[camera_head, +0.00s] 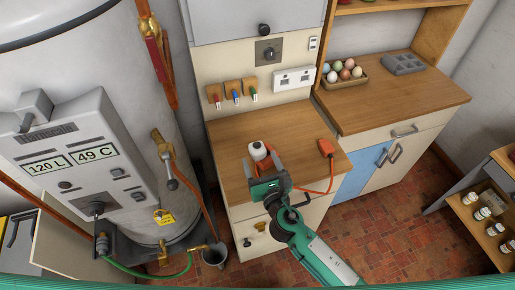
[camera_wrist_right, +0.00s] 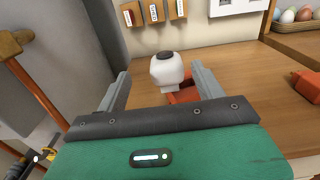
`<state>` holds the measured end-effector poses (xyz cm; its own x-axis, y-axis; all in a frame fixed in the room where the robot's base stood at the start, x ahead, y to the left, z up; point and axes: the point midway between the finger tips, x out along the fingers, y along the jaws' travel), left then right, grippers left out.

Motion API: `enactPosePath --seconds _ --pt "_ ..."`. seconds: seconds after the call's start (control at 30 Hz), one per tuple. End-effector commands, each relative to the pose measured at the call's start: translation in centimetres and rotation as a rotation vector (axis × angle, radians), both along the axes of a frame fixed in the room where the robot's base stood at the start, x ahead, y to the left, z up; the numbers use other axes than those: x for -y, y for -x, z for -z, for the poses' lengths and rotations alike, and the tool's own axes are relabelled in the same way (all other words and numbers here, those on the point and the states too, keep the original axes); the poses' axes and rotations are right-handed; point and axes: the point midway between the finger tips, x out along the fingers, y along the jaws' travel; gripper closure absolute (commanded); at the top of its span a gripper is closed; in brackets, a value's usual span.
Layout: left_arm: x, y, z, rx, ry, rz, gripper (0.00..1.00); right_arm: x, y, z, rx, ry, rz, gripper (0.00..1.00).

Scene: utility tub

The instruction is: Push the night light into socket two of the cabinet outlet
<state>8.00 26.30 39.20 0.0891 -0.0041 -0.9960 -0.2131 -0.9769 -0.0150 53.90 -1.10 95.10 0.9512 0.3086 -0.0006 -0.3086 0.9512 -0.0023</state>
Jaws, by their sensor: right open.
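The night light looks to be the white rounded piece with a dark cap (camera_head: 258,151) on the wooden counter; it also shows in the right wrist view (camera_wrist_right: 167,70). My right gripper (camera_head: 263,161) is open, with one finger at each side of the night light and a visible gap on both sides. In the wrist view the night light stands around the fingertips or just past them; I cannot tell which. The white cabinet outlet (camera_head: 294,78) is on the cream back panel, and its lower edge shows in the wrist view (camera_wrist_right: 237,5). My left gripper is not in view.
An orange piece (camera_wrist_right: 182,97) lies by the night light's foot. An orange block (camera_head: 326,147) with an orange cord lies to the right. Several coloured-tipped items hang on wooden holders (camera_head: 233,93) left of the outlet. An egg tray (camera_head: 343,81) stands further right.

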Motion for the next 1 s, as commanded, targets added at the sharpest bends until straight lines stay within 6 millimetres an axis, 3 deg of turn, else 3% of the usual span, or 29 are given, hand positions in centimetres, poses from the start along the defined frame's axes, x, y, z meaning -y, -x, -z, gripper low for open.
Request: enactPosePath --seconds 0.17,0.5,0.8,1.0 --pt "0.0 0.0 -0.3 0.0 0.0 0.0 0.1 -0.2 -1.1 0.0 0.0 0.0 0.0 0.31" --pt "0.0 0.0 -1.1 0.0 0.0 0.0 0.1 -1.0 -5.5 0.2 0.0 -0.001 0.001 0.31" --pt "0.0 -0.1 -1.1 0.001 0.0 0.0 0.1 -1.1 -5.9 0.4 -0.001 -0.002 0.0 0.31" --pt "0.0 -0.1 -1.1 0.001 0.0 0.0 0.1 -1.1 -5.8 0.4 -0.001 -0.002 0.0 0.7"
